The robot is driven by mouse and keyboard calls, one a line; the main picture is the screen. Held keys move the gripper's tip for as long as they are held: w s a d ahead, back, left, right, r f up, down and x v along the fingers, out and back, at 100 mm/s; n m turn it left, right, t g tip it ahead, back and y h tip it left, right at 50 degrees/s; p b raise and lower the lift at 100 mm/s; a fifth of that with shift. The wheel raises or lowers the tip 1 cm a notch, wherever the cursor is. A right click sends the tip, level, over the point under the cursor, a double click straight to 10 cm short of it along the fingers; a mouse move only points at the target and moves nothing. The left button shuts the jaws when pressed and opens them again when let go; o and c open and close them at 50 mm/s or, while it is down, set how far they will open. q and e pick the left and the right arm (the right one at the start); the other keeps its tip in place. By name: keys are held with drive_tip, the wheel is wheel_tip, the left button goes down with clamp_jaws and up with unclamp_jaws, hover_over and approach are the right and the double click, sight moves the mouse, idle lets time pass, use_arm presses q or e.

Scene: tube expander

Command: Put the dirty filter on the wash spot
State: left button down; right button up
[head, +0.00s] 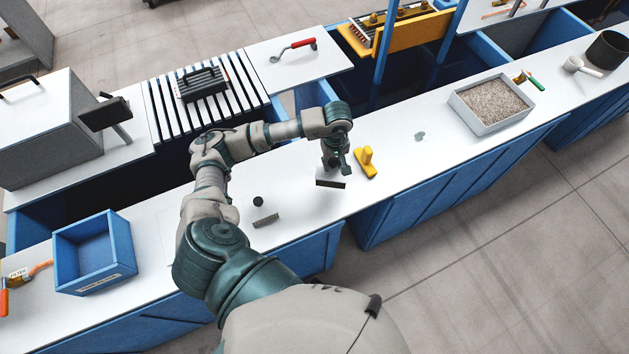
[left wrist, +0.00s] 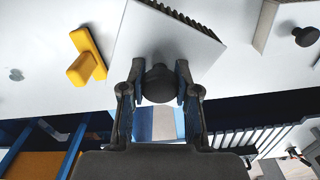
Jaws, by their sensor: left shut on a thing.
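My left gripper (head: 335,166) is shut on the round black knob (left wrist: 160,84) of a white-topped filter with a dark pleated edge. In the head view this dark edge (head: 330,184) shows just below the gripper, near the counter's front edge; whether the filter touches the counter is unclear. A second white-topped filter with a lighter grey pleated edge (head: 265,220) and a black knob (head: 258,201) lies to its left; its knob also shows in the left wrist view (left wrist: 306,36). A small grey-green mark (head: 420,137), possibly the wash spot, is on the counter to the right. My right gripper is not in view.
A yellow block with an upright handle (head: 367,163) stands just right of the held filter. A blue bin (head: 93,251) is at the left. A tray of granules (head: 493,103) stands beyond the mark. The counter between the yellow block and the mark is clear.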

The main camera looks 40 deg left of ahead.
use_arm(q)
drive_tip(key=s+a+f+n, duration=0.2)
drive_tip(key=s+a+n, duration=0.1)
drive_tip(key=a+n, duration=0.4)
drive_tip(key=f+p, duration=0.1)
drive_tip(key=f, duration=0.3)
drive_tip(key=f+p, duration=0.1)
drive_tip(key=f, duration=0.4)
drive_tip(key=shift+w+a+f+p, duration=0.1)
drive_tip(key=shift+a+f+p, duration=0.1)
drive_tip(key=shift+f+p, duration=0.1)
drive_tip(key=shift+a+f, duration=0.15)
drive_tip(key=shift+a, duration=0.1)
drive_tip(key=c, duration=1.1)
unclamp_jaws()
drive_tip(key=shift+o, duration=1.3)
drive_tip(key=shift+d, duration=0.25)
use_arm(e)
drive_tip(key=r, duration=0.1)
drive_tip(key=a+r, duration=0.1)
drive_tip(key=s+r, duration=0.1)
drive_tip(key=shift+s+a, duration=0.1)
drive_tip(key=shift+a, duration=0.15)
